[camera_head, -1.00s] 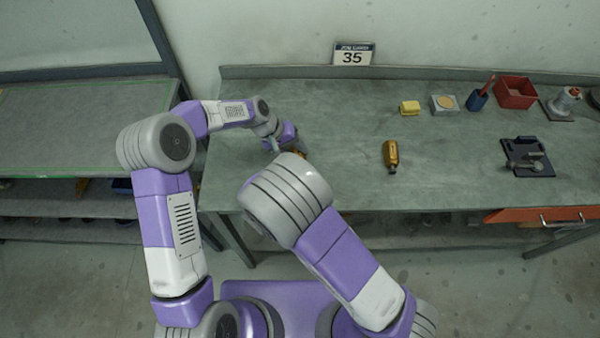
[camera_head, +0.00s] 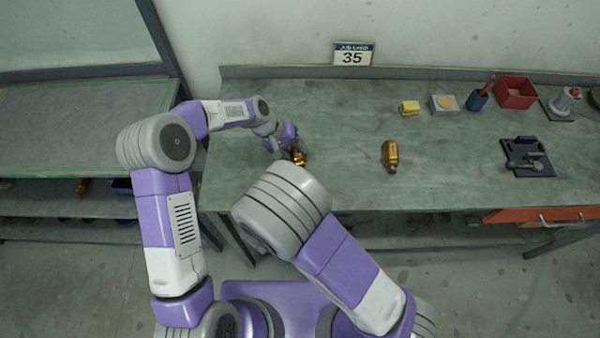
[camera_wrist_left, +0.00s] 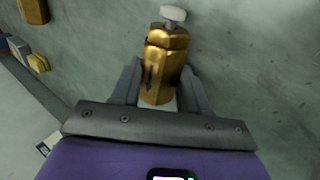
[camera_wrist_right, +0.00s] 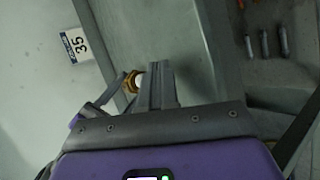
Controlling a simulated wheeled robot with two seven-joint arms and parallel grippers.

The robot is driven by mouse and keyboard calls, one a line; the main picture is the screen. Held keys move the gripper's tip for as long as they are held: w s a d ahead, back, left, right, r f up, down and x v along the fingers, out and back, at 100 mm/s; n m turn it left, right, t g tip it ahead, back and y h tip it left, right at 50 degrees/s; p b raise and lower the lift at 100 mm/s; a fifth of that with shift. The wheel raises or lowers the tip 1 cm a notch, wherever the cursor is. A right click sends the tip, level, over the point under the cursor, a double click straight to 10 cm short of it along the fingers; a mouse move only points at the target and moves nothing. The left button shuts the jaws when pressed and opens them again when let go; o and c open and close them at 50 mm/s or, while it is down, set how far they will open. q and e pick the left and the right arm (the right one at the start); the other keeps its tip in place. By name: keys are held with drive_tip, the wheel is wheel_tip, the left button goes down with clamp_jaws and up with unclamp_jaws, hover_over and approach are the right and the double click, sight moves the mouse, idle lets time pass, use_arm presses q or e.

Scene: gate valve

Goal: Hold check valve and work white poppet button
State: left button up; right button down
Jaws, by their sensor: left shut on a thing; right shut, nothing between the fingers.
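My left gripper (camera_head: 288,147) is shut on a brass check valve (camera_head: 299,158) above the left part of the bench. In the left wrist view the brass body (camera_wrist_left: 163,62) sits between the two fingers (camera_wrist_left: 160,92), and the white poppet button (camera_wrist_left: 172,13) sticks out at its far end. My right gripper (camera_wrist_right: 158,72) is shut and empty in the right wrist view. Just left of its fingertips shows the valve's brass end (camera_wrist_right: 129,84) with the white button (camera_wrist_right: 138,81); whether they touch I cannot tell. In the head view my right gripper is hidden behind its own arm.
Another brass fitting (camera_head: 390,155) lies mid-bench. Behind and right are a yellow block (camera_head: 410,107), a small tray (camera_head: 444,104), a blue cup (camera_head: 477,100), a red bin (camera_head: 515,92) and a dark fixture (camera_head: 527,157). The bench (camera_head: 340,130) is clear around the valve.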

drive_tip(key=shift+s+d, duration=0.1)
drive_tip(key=shift+s, duration=1.2)
use_arm(q)
drive_tip(key=o, duration=1.2)
drive_tip(key=shift+o, duration=0.2)
drive_tip(key=shift+f, duration=0.1)
drive_tip(key=shift+s+a, duration=0.1)
